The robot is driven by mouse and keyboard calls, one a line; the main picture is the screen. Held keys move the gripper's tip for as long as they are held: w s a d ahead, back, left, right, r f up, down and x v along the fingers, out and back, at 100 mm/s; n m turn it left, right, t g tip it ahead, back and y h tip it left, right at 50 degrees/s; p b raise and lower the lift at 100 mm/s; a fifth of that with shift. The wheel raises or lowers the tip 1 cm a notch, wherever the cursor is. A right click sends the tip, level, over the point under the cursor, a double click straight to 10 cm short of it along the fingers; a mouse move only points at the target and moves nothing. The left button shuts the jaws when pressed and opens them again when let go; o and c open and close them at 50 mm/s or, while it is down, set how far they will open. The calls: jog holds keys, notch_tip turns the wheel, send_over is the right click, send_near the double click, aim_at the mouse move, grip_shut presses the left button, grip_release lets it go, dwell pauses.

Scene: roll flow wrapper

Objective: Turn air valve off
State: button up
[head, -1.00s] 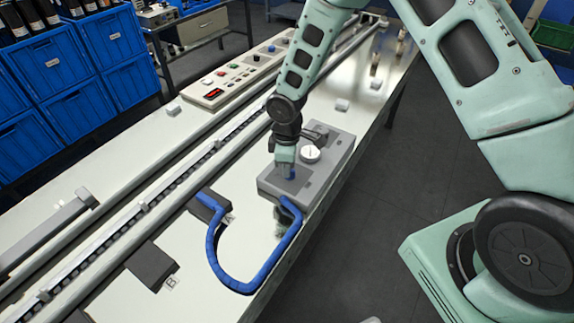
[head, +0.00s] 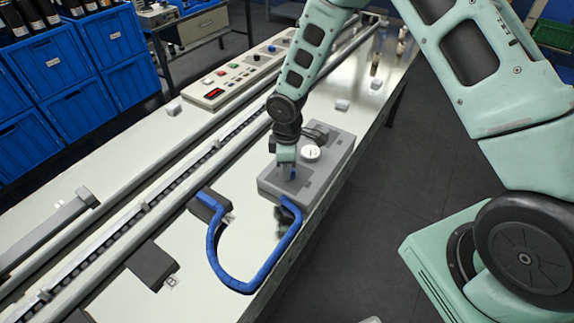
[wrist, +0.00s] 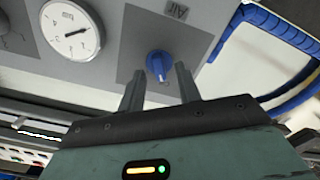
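The air valve is a blue knob (wrist: 158,62) on a grey panel, next to a label reading "AIR" in the wrist view. Its pointer ridge faces toward my gripper. My gripper (wrist: 159,72) is open, with one dark finger on each side of the knob and visible gaps between. I cannot tell whether the fingertips touch the panel. In the head view my gripper (head: 287,168) points down over the grey valve box (head: 332,164), and only a little of the blue knob (head: 293,175) shows.
A round white gauge (wrist: 72,31) sits beside the knob, also seen on the box in the head view (head: 310,153). A blue hose (head: 222,262) loops from the box to a dark block marked A. A button panel (head: 240,77) and conveyor rail lie behind.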

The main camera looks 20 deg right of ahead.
notch_tip(320, 180, up, 17)
jog(key=b, duration=0.2)
jog(key=shift+r, duration=0.2)
dwell(0.5)
jog(key=s+a+r+m, duration=0.2)
jog(key=s+a+m, duration=0.1)
jog(key=s, duration=1)
jog(key=s+a+r+m, duration=0.2)
jog(key=s+r, duration=0.1)
jog(key=s, duration=1.1)
jog(key=shift+a+r+m+y, duration=0.15)
jog(key=shift+a+m+y, duration=0.15)
jog(key=shift+a+m, duration=0.1)
